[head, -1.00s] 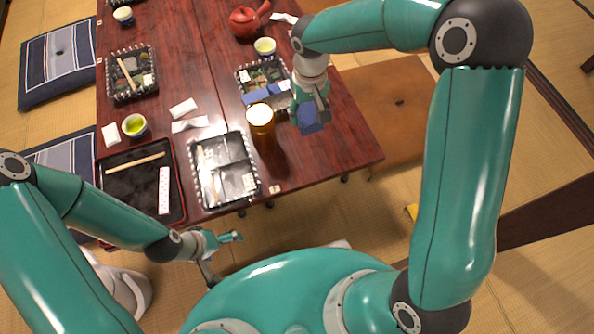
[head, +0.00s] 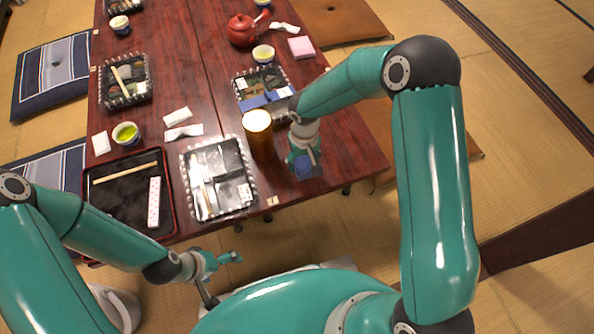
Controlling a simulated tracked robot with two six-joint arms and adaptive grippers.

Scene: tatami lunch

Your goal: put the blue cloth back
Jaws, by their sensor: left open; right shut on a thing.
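The blue cloth (head: 304,169) shows as a small blue bundle at the tips of my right gripper (head: 304,163). That gripper is shut on it, near the table's front right edge, to the right of the amber beer glass (head: 259,136). Part of the cloth is hidden by the fingers, and I cannot tell whether it touches the table. My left gripper (head: 222,279) is open and empty, in front of the table's near edge.
A clear-lidded black tray (head: 188,183) and a dark tray with chopsticks (head: 172,205) lie along the near edge. A bento with blue strips (head: 253,103) sits behind the glass. A red teapot (head: 241,30), cups and a pink square (head: 301,47) stand farther back.

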